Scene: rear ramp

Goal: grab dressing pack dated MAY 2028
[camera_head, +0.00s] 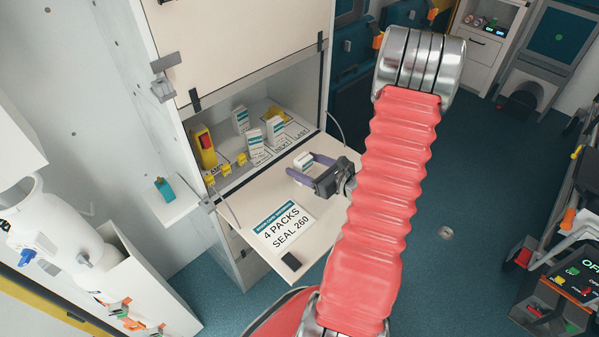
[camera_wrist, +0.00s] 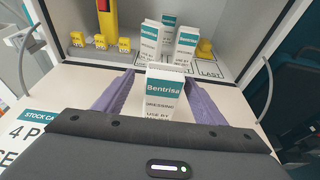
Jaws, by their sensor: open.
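A white dressing pack with a teal band (camera_wrist: 163,88) stands on the fold-down flap (camera_head: 262,208). Its label reads "Bentrisa", "DRESSING" and "USE BY"; the date below is hidden behind my gripper's body. The pack also shows in the head view (camera_head: 304,160). My gripper (camera_head: 303,165) is open, with one purple finger on each side of this pack. I cannot tell whether the fingers touch it. Three similar packs stand inside the compartment: one at the left back (camera_head: 241,119), one in front (camera_head: 255,142) and one at the right (camera_head: 275,129). Their dates are too small to read.
A card reading "4 PACKS SEAL 260" (camera_head: 284,227) lies on the flap. Stay cables run at the flap's sides. White cylinders (camera_head: 50,225) stand at left. Floor (camera_head: 460,190) is open at right.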

